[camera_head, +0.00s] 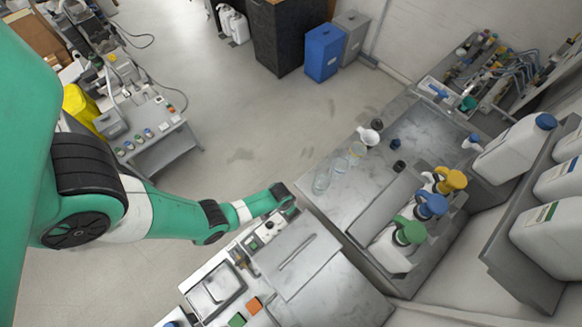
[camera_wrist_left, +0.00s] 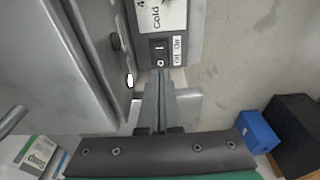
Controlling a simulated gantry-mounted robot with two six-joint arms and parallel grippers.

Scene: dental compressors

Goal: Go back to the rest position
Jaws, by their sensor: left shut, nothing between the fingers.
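My left arm, green with white and black bands, reaches in from the left in the head view. Its gripper (camera_head: 292,208) is over the control strip at the edge of the grey machine (camera_head: 310,260). In the left wrist view the gripper fingers (camera_wrist_left: 160,82) are together with nothing between them. They point at a black rocker switch (camera_wrist_left: 159,51) marked I and O, beside a small off/on label. Whether the fingertips touch the switch or panel I cannot tell. A label reading "Cold" (camera_wrist_left: 168,14) sits above the switch. My right gripper is in neither view.
A grey bench (camera_head: 345,205) with glass beakers (camera_head: 338,168) and bottles with green, blue and yellow tops (camera_head: 432,205) stands right of the gripper. White canisters (camera_head: 513,146) are at the far right. A blue bin (camera_head: 323,52) stands behind. Open floor (camera_head: 240,120) lies beyond the arm.

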